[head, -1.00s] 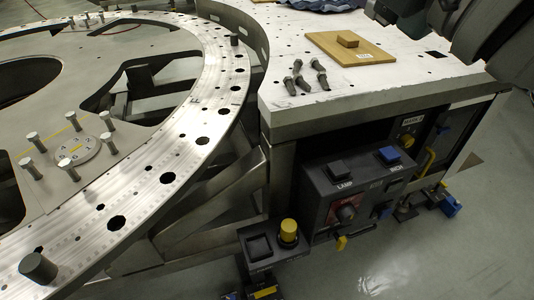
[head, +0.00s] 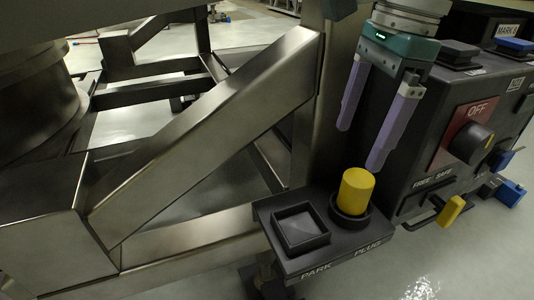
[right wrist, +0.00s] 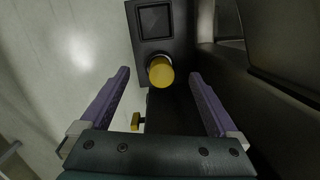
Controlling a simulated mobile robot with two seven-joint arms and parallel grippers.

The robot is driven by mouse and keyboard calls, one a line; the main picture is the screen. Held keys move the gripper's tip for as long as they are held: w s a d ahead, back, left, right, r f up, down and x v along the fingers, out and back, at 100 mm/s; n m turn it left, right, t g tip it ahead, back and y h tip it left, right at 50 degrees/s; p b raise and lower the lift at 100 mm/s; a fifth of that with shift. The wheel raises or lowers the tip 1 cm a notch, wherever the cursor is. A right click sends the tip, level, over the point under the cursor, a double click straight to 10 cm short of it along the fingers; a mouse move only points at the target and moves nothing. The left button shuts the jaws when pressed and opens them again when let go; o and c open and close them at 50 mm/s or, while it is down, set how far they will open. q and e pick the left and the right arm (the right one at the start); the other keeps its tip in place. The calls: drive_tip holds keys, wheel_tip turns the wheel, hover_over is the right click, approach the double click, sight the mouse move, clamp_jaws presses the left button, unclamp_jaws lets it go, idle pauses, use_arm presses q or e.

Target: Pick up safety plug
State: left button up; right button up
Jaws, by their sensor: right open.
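The safety plug is a yellow cylinder (head: 357,190) standing upright in the round dark socket marked PLUG on a dark shelf (head: 292,262). In the right wrist view the yellow plug (right wrist: 161,72) lies ahead of the fingertips, between their lines. My right gripper (head: 359,146) has two purple fingers, spread apart and empty. It is above the plug in the head view, pointing down, not visibly touching it. It also shows in the right wrist view (right wrist: 160,74). My left gripper is not in view.
A square empty recess (head: 301,230) marked PARK is left of the plug. A control box (head: 455,130) with an OFF knob (head: 472,145) stands close to the right. A yellow lever (head: 450,210) juts out below it. Steel frame beams (head: 200,130) fill the left.

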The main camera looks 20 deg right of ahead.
sight(360, 178)
drive_tip(key=d+f, duration=0.1)
drive_tip(key=d+f+h+b, duration=0.1)
drive_tip(key=shift+w+d, duration=0.35)
drive_tip(key=shift+w, duration=0.05)
drive_tip(key=shift+d+f+h, duration=0.1)
drive_tip(key=shift+f+h, duration=0.15)
drive_tip(key=shift+h, duration=0.05)
drive_tip(key=f+b, duration=0.1)
drive_tip(key=f, duration=0.2)
drive_tip(key=shift+s+f+b, duration=0.2)
drive_tip(key=shift+f+b, duration=0.15)
drive_tip(key=shift+b, duration=0.05)
drive_tip(key=f+b, duration=0.2)
drive_tip(key=f, duration=0.1)
drive_tip(key=f+b, duration=0.1)
drive_tip(key=f, duration=0.1)
drive_tip(key=shift+a+f, duration=0.2)
drive_tip(key=shift+a, duration=0.15)
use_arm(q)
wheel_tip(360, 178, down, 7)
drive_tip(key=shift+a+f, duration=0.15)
use_arm(e)
drive_tip(key=shift+w, duration=0.1)
drive_tip(key=shift+r, duration=0.1)
drive_tip(key=shift+c, duration=0.7)
clamp_jaws()
drive_tip(key=shift+r, duration=0.1)
